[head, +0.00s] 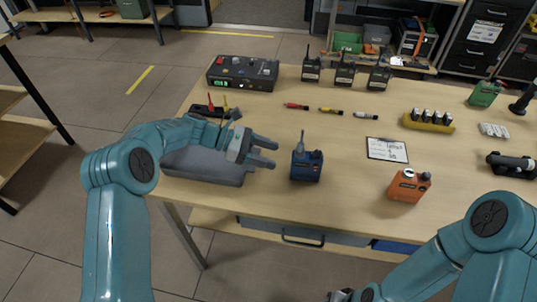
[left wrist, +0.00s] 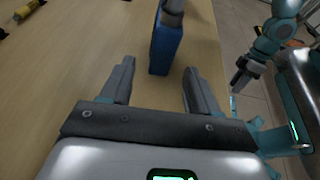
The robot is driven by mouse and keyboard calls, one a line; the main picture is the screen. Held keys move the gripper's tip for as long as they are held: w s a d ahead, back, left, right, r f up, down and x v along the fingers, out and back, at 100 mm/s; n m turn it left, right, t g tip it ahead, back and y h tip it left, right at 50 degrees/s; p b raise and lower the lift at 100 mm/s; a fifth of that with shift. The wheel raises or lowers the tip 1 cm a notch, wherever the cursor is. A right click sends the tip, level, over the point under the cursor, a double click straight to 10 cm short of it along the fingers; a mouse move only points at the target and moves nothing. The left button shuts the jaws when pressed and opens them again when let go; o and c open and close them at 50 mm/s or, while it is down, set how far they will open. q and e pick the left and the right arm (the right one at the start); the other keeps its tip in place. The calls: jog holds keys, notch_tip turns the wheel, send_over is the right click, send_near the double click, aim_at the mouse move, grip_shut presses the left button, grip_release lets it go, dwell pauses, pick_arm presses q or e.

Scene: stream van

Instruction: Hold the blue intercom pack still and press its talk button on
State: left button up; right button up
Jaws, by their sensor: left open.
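The blue intercom pack (head: 306,167) stands upright on the wooden table near its front edge, with a grey stub on top. In the left wrist view the pack (left wrist: 165,48) is just ahead of the fingertips, roughly in line with the gap. My left gripper (head: 271,152) is open and empty, to the left of the pack and pointing at it, apart from it. My right gripper (left wrist: 238,82) is low beside the table, away from the pack; its jaw state is unclear. I cannot make out the talk button.
An orange pack (head: 409,186) stands to the right, with a white clipboard (head: 387,150) behind it. A grey case (head: 205,167) lies under my left forearm. Markers (head: 331,111), radios (head: 345,72) and a control box (head: 242,73) are further back. Table around the blue pack is clear.

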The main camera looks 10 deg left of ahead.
aim_at(301, 166)
pick_arm(q)
jog(key=shift+s+d, duration=0.2)
jog(key=shift+d, duration=0.05)
jog(key=b+x, duration=0.2)
jog(key=x, duration=0.5)
jog(key=shift+d+f, duration=0.1)
jog(key=shift+d, duration=0.05)
jog(key=shift+b+x, duration=0.4)
jog(key=shift+x, duration=0.75)
pick_arm(e)
notch_tip(301, 166, down, 3)
jog(key=shift+w, duration=0.1)
jog(key=shift+r, duration=0.15)
pick_arm(q)
jog(key=c, duration=0.9)
pick_arm(e)
jog(key=shift+c, duration=0.3)
grip_shut()
